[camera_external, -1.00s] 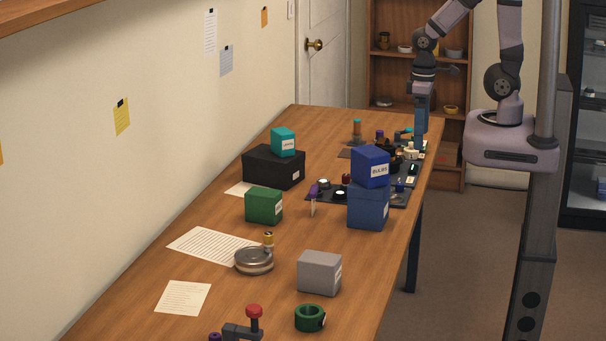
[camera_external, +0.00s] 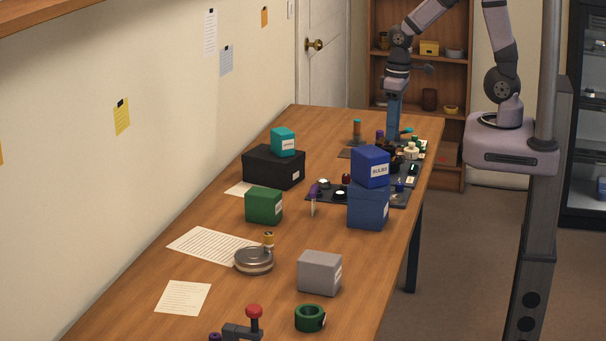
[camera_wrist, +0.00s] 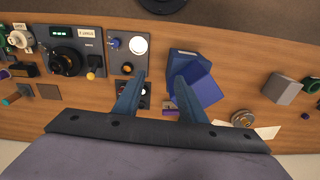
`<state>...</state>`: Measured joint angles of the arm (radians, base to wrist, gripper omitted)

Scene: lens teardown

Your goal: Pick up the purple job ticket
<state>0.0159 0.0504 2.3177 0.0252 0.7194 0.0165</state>
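A small upright piece with a purple top and pale lower part, likely the purple job ticket (camera_external: 313,194), stands on the table left of the stacked blue boxes. In the wrist view a small purple patch, probably the ticket (camera_wrist: 170,113), shows beside the right finger, partly hidden by it. My gripper (camera_external: 393,137) points down over the far end of the table, beyond the blue boxes and well away from the ticket. In the wrist view my gripper (camera_wrist: 160,78) has its two blue fingers spread apart with nothing held between them.
Stacked blue boxes (camera_external: 368,203) stand right of the ticket, a green box (camera_external: 263,205) left of it. A black box (camera_external: 272,168) carries a teal box. A grey box (camera_external: 319,272) stands nearer the camera.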

